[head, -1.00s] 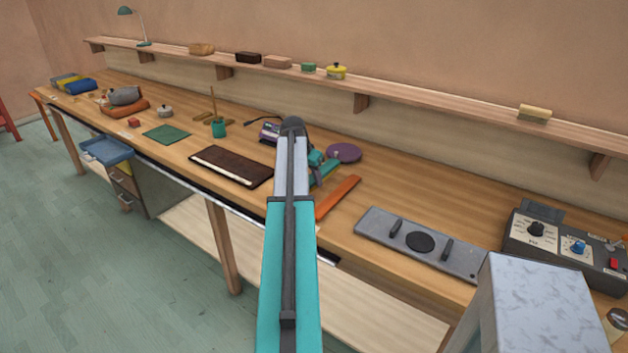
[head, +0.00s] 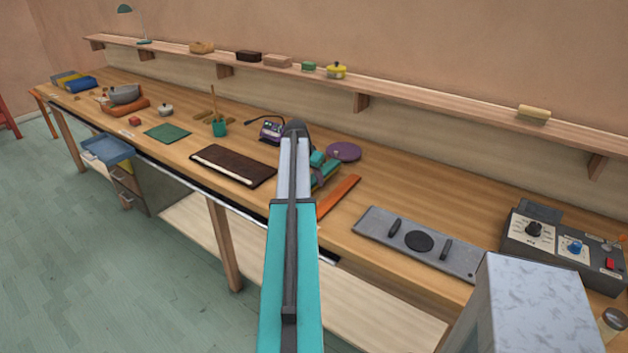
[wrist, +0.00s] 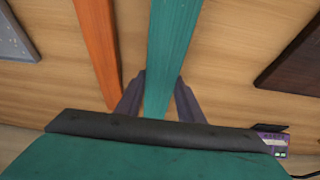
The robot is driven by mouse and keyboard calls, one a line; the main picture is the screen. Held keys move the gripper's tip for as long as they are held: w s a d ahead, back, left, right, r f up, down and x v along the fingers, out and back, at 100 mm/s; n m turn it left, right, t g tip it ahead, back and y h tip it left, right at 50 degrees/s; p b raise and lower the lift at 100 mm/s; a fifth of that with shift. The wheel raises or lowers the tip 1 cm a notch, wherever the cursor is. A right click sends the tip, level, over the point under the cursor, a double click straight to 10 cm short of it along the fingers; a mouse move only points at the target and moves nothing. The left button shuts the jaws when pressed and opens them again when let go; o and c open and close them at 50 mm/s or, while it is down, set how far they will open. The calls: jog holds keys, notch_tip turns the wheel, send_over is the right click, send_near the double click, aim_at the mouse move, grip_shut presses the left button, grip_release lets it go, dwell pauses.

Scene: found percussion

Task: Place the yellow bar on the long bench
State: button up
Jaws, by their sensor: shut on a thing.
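My gripper (wrist: 159,90) has its two grey fingers on either side of a teal bar (wrist: 173,40) and is shut on it. The bar runs away from me over the long bench (head: 400,205); I cannot tell whether it touches the wood. An orange bar (head: 338,197) lies on the bench beside it, and also shows left of the teal bar in the wrist view (wrist: 97,45). I see no clear yellow bar; a small yellowish-brown strip (head: 201,116) lies behind the green cup. In the head view my arm hides most of my gripper.
A grey plate with two handles (head: 415,242) lies right of the orange bar, with a control box (head: 565,250) beyond. A dark brown board (head: 232,166) lies to the left, and a purple disc (head: 344,151) behind. The bench behind the grey plate is mostly clear.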

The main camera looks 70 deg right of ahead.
jog(key=shift+f, duration=0.8)
jog(key=shift+f, duration=0.15)
jog(key=o, duration=1.2)
jog(key=shift+c, duration=0.2)
jog(key=shift+r, duration=0.2)
jog(key=shift+b+v, duration=1.1)
jog(key=shift+v, duration=4.85)
